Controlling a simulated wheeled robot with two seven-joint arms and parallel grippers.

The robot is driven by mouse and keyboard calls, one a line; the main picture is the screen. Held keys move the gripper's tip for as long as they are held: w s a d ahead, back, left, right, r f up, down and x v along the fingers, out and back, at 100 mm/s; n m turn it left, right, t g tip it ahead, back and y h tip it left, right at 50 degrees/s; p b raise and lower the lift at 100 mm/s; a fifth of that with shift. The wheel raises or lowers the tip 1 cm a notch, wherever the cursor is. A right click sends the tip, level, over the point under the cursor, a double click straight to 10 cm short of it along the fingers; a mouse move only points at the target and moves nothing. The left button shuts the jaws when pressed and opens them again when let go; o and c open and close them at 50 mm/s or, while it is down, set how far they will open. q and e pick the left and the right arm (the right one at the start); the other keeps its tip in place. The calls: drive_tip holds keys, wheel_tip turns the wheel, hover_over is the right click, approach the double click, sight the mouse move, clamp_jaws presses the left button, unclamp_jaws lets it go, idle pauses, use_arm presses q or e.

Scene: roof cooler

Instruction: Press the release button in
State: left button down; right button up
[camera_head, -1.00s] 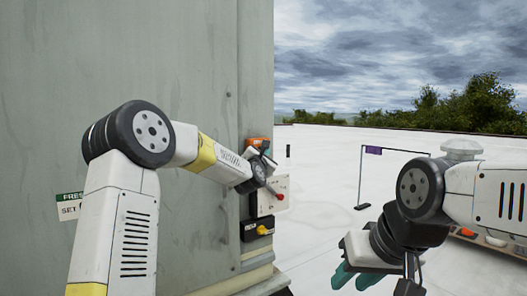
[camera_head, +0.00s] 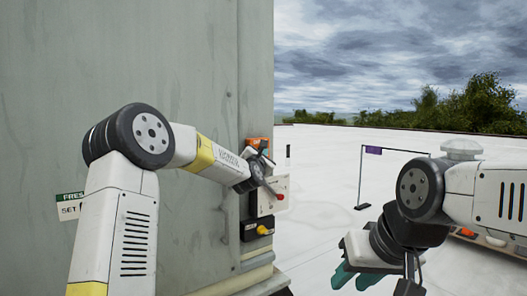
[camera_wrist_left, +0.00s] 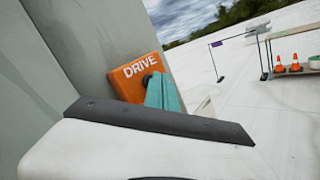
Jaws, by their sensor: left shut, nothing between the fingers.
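An orange box (camera_head: 259,144) is fixed at the edge of the grey cabinet. In the left wrist view the orange box (camera_wrist_left: 135,78) is lettered DRIVE, and a dark round part (camera_wrist_left: 152,62) shows at its right side. My left gripper (camera_wrist_left: 160,84) is shut and empty, its teal fingers overlapping the box's right part; I cannot tell whether they touch. The wrist hides much of the gripper in the head view. No button is clearly labelled as the release. My right gripper (camera_head: 354,276) hangs at lower right, teal fingers spread, nothing visible in them.
Below the orange box are a white box with a red button (camera_head: 280,197) and a black box with a yellow knob (camera_head: 262,230). The grey cabinet wall (camera_head: 190,60) is close on the left. The white roof (camera_head: 320,190) is open to the right, with a thin stand (camera_head: 361,180).

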use_arm(q)
drive_tip(key=shift+w, duration=0.1)
idle(0.5)
drive_tip(key=shift+s+d, duration=0.3)
drive_tip(key=shift+s, duration=0.2)
drive_tip(key=s+d, duration=0.3)
drive_tip(key=s, duration=0.2)
drive_tip(key=shift+d, duration=0.25)
idle(0.3)
